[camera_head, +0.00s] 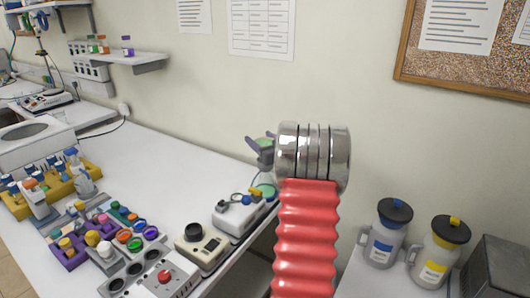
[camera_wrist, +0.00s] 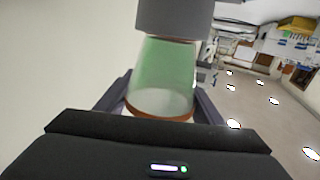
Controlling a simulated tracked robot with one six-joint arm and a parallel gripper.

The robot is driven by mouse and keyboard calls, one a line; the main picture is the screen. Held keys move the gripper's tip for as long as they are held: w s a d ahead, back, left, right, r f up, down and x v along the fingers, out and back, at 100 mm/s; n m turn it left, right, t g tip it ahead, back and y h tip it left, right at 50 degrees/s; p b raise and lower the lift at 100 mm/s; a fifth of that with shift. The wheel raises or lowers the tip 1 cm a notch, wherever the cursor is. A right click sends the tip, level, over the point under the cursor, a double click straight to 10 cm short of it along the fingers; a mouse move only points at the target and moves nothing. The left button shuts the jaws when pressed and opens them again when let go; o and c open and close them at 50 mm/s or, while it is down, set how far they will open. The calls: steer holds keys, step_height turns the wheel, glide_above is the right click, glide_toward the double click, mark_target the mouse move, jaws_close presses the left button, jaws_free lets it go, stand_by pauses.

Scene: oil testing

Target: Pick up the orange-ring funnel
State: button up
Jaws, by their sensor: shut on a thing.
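My gripper (camera_head: 262,143) is raised in front of the wall, above the table's right end, in the head view. It is shut on the orange-ring funnel (camera_wrist: 163,80), which fills the middle of the wrist view. The funnel has a translucent, green-tinted body with an orange-brown ring at its lower end in the picture. A grey cylindrical part (camera_wrist: 173,17) sits at its upper end; I cannot tell whether it belongs to the funnel. The dark jaws (camera_wrist: 162,107) lie on both sides of the funnel. In the head view only a small greenish part of it shows.
The white table (camera_head: 165,165) holds several colored-ring pieces (camera_head: 122,237), a yellow rack (camera_head: 85,170), a beige device (camera_head: 200,245) and a white device (camera_head: 238,213). Blue-label (camera_head: 382,245) and yellow-label (camera_head: 436,262) jugs stand at the right. A wall shelf (camera_head: 140,60) is at upper left.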

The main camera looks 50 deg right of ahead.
step_height(320, 180, up, 10)
stand_by(0.7)
stand_by(0.9)
